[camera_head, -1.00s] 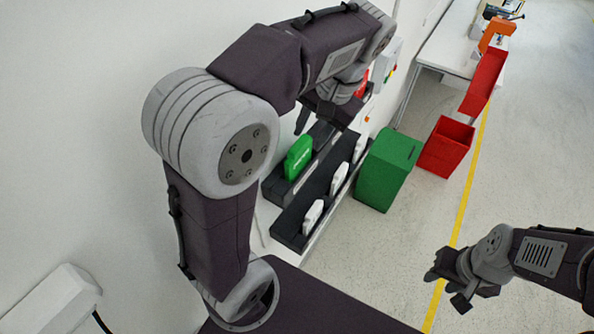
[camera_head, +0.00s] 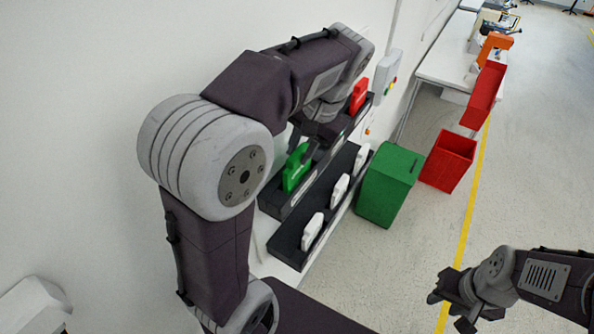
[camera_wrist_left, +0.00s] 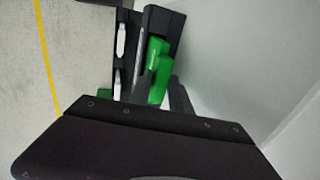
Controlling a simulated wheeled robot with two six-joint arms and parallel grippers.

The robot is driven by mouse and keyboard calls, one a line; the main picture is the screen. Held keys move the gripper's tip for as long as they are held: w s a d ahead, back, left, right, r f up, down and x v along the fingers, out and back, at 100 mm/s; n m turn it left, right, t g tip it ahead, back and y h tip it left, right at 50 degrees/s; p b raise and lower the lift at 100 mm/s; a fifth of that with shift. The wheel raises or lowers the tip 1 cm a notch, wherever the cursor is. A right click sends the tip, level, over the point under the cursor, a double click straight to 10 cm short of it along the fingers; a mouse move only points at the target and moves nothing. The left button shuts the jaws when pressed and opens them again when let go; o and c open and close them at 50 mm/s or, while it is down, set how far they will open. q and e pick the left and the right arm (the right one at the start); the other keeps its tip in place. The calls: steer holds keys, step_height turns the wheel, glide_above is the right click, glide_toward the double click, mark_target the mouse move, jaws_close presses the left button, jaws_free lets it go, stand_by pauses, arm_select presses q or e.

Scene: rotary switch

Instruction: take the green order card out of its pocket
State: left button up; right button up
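The green order card (camera_head: 294,172) stands upright in the dark rack's back row (camera_head: 313,181) in the head view. It also shows in the wrist view (camera_wrist_left: 158,66). My left gripper (camera_head: 303,148) is down at the card's top, its fingers apart. In the wrist view, the left gripper's fingers (camera_wrist_left: 161,94) appear on either side of the card's near end; I cannot tell whether they touch it. The card's lower part is hidden in its pocket. My right gripper (camera_head: 451,309) is open and empty above the floor at the lower right.
A red card (camera_head: 359,96) stands farther along the back row. Several white cards (camera_head: 339,190) stand in the front row. A green bin (camera_head: 388,186) and a red bin (camera_head: 447,161) stand right of the rack. The white wall (camera_head: 80,120) is close on the left.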

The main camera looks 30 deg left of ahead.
arm_select(q)
steer(key=shift+r, duration=0.1)
jaws_close()
steer(key=shift+a+r+p, duration=0.1)
steer(key=shift+r+p, duration=3.25)
steer(key=shift+p, duration=0.1)
steer(key=d+p, duration=0.1)
steer(key=d, duration=0.6)
steer(key=shift+s, duration=0.3)
steer(key=shift+f, duration=0.15)
